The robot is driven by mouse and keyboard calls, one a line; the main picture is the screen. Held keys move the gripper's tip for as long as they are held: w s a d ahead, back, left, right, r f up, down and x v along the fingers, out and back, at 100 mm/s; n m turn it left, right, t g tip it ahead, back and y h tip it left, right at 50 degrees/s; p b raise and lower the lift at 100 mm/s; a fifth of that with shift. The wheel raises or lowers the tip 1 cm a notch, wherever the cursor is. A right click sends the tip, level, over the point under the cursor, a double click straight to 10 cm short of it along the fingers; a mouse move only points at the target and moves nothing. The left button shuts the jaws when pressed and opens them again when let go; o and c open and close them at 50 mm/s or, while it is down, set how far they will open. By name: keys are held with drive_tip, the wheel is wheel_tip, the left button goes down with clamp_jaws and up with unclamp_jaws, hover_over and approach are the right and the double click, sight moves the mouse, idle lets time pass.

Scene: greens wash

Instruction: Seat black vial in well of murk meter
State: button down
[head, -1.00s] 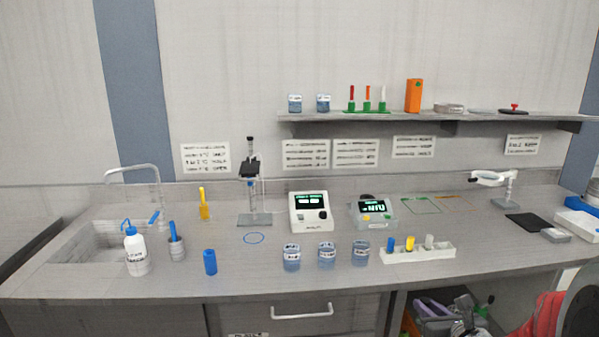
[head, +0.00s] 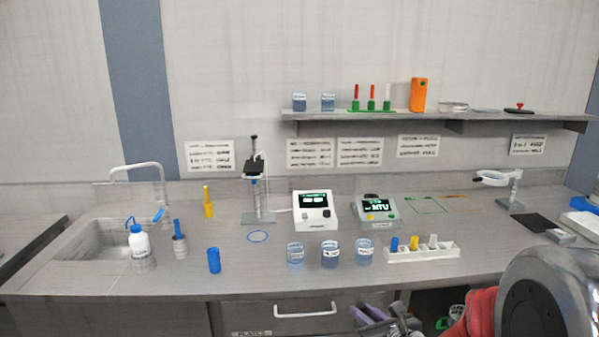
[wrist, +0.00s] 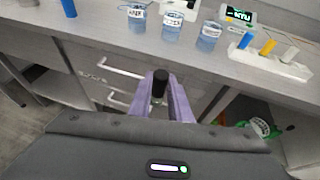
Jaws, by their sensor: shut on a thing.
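The black vial (wrist: 160,84) is held upright between the purple fingers of my gripper (wrist: 161,97) in the wrist view; its lower part is hidden between them. My gripper is in front of the bench, apart from it. In the head view purple finger parts (head: 372,314) show at the bottom edge, and I cannot make out the vial there. The murk meter (head: 377,212), a grey box with a lit NTU display, stands on the bench right of a white meter. It also shows in the wrist view (wrist: 240,17). I cannot make out its well.
Several blue-tinted beakers (head: 330,255) and a white rack (head: 420,253) of coloured vials stand in front of the meters. A white meter (head: 315,211) is left of the murk meter. A drawer handle (head: 306,312) projects below the bench edge. A shelf (head: 440,121) hangs above.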

drive_tip(key=f, duration=0.2)
drive_tip(key=s+f, duration=0.1)
drive_tip(key=f, duration=0.2)
drive_tip(key=shift+s+d+f, duration=0.1)
drive_tip(key=shift+s+f, duration=0.15)
drive_tip(key=shift+f, duration=0.15)
